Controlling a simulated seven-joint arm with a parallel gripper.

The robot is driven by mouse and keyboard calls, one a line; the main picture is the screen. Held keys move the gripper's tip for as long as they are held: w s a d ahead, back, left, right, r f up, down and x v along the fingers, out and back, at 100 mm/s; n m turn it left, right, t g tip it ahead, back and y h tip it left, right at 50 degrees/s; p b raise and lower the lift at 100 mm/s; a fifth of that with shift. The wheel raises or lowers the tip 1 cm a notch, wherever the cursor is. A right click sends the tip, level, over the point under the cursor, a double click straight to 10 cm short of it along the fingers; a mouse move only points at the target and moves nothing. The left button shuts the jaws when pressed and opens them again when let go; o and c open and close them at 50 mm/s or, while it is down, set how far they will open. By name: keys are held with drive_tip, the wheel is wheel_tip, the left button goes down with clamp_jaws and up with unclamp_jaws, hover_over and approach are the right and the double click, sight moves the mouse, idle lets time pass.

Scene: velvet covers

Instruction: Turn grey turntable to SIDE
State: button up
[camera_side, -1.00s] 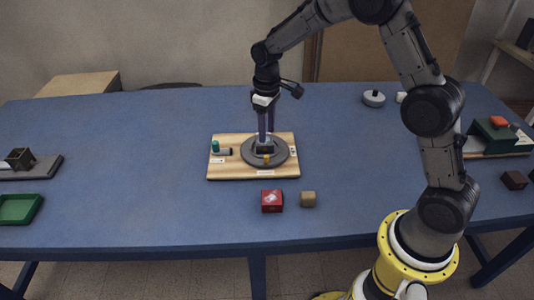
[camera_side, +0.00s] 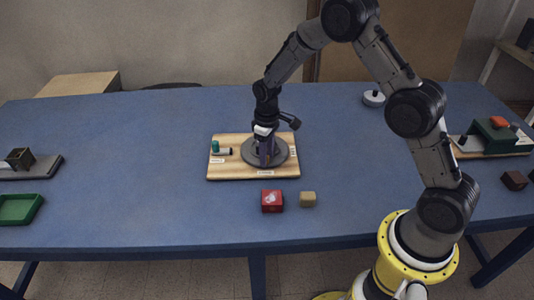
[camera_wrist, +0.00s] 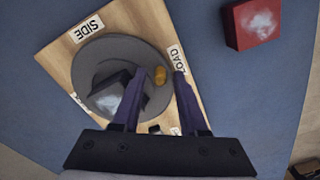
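The grey turntable (camera_side: 284,158) sits on a light wooden board; it also shows in the wrist view (camera_wrist: 110,50). A yellow peg (camera_wrist: 160,75) stands near its rim, close to the LOAD label (camera_wrist: 176,58). The SIDE label (camera_wrist: 88,27) is at the upper left of the board in the wrist view. A dark block with a whitish patch (camera_wrist: 108,98) is on the turntable, partly hidden by a finger. My gripper (camera_wrist: 160,82) is open, its purple fingers apart with the peg between their tips. In the side view my gripper (camera_side: 266,158) is low over the turntable's near side.
A teal-ended cylinder (camera_side: 215,147) lies at the board's left. A green tray (camera_side: 18,208) is far left, a green device (camera_side: 492,137) far right. The table between tray and board is clear.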

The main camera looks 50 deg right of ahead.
clamp_jaws()
drive_tip(key=shift+r, duration=0.1)
idle(1.1)
